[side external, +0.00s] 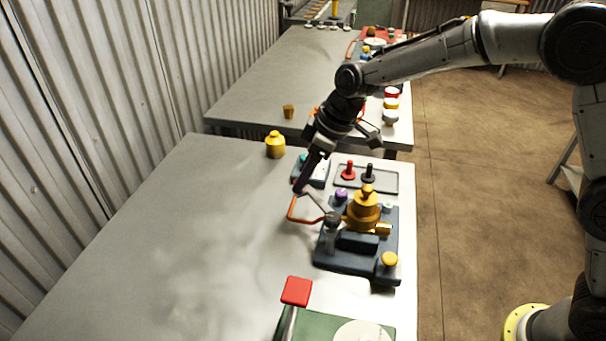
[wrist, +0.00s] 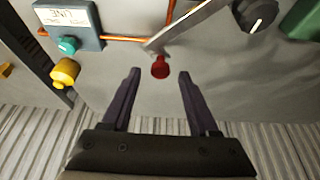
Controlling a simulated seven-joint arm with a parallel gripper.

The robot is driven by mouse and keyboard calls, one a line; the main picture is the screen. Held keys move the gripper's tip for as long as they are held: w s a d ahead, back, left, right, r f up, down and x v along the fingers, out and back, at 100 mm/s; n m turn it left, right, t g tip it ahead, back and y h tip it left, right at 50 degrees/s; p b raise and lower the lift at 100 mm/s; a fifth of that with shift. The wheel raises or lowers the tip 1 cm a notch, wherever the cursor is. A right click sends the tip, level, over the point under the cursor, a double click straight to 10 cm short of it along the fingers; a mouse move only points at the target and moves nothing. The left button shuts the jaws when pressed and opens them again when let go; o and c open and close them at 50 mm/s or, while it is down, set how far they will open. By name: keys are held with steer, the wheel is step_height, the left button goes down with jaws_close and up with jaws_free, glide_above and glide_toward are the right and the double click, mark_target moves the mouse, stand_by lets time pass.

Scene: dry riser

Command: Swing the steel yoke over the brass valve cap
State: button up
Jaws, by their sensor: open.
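The brass valve (side external: 364,212) stands on a dark blue base, its cap (side external: 367,190) on top and uncovered. The steel yoke (side external: 316,203) is a thin bar reaching out to the left from a dark post on that base, away from the cap. In the wrist view the yoke (wrist: 195,24) runs diagonally to a red knob (wrist: 160,67) near its end. My gripper (side external: 300,187) is at the yoke's outer end. In the wrist view my gripper (wrist: 158,76) is open, with the red knob between or just beyond its fingertips; I cannot tell contact.
An orange pipe (side external: 291,209) loops beside the yoke. A box with a teal button (wrist: 70,28) and a yellow weight (side external: 275,147) stand behind. A tray (side external: 384,187) with red and black handles lies behind the valve. A red paddle (side external: 296,290) stands in front. The table's left is clear.

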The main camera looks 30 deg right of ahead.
steer(key=shift+w+a+f, duration=0.1)
steer(key=shift+a+f, duration=0.05)
steer(key=shift+f, duration=0.35)
jaws_close()
stand_by(1.2)
